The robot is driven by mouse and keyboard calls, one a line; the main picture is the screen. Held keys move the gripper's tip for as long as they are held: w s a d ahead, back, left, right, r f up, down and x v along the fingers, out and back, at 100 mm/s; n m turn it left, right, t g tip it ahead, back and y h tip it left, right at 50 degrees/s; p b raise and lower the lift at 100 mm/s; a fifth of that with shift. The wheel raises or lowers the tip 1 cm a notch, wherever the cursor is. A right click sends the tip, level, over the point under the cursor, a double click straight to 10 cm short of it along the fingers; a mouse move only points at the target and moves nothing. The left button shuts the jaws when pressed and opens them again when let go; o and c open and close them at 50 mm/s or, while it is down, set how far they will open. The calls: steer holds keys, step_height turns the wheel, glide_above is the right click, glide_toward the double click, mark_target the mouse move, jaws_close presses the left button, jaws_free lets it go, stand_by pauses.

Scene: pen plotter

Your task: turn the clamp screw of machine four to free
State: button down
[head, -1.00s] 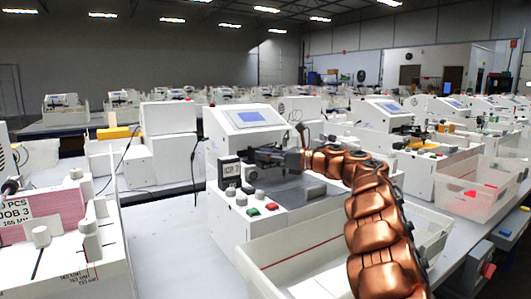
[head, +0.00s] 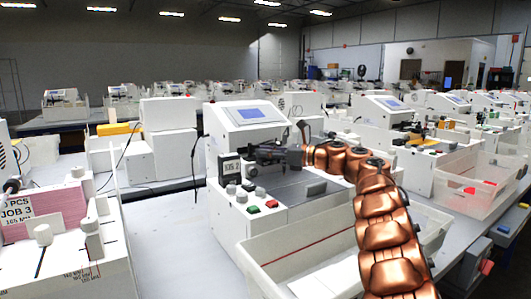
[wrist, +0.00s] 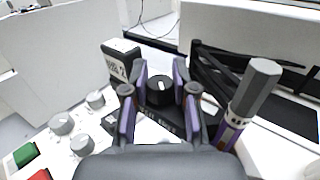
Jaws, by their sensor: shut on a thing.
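The machine (head: 232,140) in front of me is a white pen plotter with a tilted blue screen. In the wrist view, the clamp screw (wrist: 160,90) is a round black knob with a white line on its top. The line points roughly away from my wrist. My gripper (wrist: 160,97) has its two purple-grey fingers on either side of the knob, shut on it. In the head view my gripper (head: 270,154) reaches in from the right below the screen, and the knob is too hidden there to make out.
A gauge (wrist: 118,62) stands left of the knob and a grey-capped pen (wrist: 250,100) stands close on the right. Several grey knobs (wrist: 62,123), a green button (wrist: 24,154) and a red one sit on the panel. A white open bin (head: 300,250) lies below my arm.

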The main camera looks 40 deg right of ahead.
steer(key=c, duration=0.9)
jaws_free()
steer(key=shift+f+m+t+h+b, duration=0.1)
steer(key=shift+m+t+h+b, duration=1.1)
steer(key=shift+m+h+b, duration=0.95)
steer(key=shift+t+h, duration=0.3)
steer(key=shift+h, duration=0.95)
steer(key=shift+a+m+h+b, duration=0.1)
steer(key=shift+m+h+b, duration=0.8)
steer(key=shift+m+h, duration=1.05)
steer(key=m+h, duration=0.1)
steer(key=h, duration=0.2)
steer(key=shift+a, duration=0.1)
steer(key=shift+r+m+g+h+p, duration=0.15)
steer(key=shift+m+g+h+p, duration=0.3)
steer(key=shift+m+h, duration=0.75)
steer(key=shift+r+m+g+h+p, duration=0.1)
steer(key=shift+m+g+h+p, duration=0.5)
steer(key=shift+h, duration=1.05)
steer(key=shift+w+f+m+g+h+p, duration=0.1)
steer(key=shift+f+m+g+h+p, duration=0.05)
steer(key=shift+m+g+h+p, duration=1.55)
steer(key=shift+m+g+h, duration=1.7)
steer(key=shift+g+h, duration=0.1)
steer(key=shift+g, duration=0.05)
steer(key=shift+m+g+h, duration=0.3)
steer(key=shift+g, duration=0.1)
